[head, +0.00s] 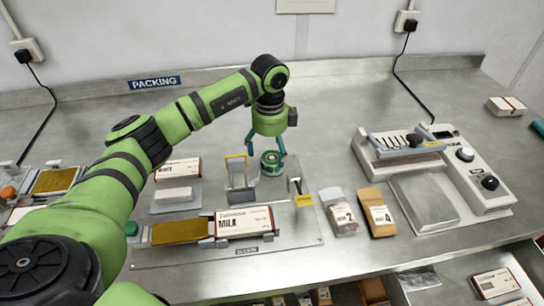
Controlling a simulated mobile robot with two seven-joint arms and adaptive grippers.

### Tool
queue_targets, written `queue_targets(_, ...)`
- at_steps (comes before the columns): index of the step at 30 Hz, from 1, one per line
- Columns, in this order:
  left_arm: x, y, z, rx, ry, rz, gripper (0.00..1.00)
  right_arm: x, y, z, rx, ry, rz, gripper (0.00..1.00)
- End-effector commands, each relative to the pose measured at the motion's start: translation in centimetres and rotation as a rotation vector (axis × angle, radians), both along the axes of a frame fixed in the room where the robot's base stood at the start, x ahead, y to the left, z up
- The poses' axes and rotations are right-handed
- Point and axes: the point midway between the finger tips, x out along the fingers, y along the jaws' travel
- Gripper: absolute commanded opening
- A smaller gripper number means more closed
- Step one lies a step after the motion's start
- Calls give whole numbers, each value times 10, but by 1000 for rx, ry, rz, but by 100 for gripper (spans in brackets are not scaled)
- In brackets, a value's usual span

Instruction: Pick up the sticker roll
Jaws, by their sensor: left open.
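The sticker roll (271,166) appears to be the small round green and white item with a dark centre, standing on the steel bench just right of a grey upright holder. My left gripper (266,148) points down directly above it. Its two teal fingers are apart, and the right fingertip comes down close to the roll's upper edge. I cannot tell whether the fingers touch it. My right gripper is not in the picture.
A grey holder (237,182) stands close left of the roll, and a yellow-handled tool (301,194) stands to its right. A wrapped milk bar (244,222) lies in front. The bench behind is clear.

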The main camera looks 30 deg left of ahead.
Motion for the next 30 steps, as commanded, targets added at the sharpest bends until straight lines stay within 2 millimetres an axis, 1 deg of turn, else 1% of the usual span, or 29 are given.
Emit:
queue_targets(1,-4,-1,-4,1,6,-1,83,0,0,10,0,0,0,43)
queue_targets(3,-2,-1,-15,0,4,0,83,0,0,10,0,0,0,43)
queue_targets(6,-2,-1,-24,0,1,-1,83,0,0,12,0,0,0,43)
queue_targets(13,-1,-1,-27,-1,-1,-2,83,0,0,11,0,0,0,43)
queue_targets(14,-1,-1,-27,-1,-1,-2,79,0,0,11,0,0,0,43)
queue_targets(15,-1,-1,-27,0,-1,-2,63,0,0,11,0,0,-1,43)
queue_targets(18,-1,-1,-27,0,-1,-2,27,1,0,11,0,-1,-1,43)
queue_targets(30,-1,1,-25,3,-1,0,26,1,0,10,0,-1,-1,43)
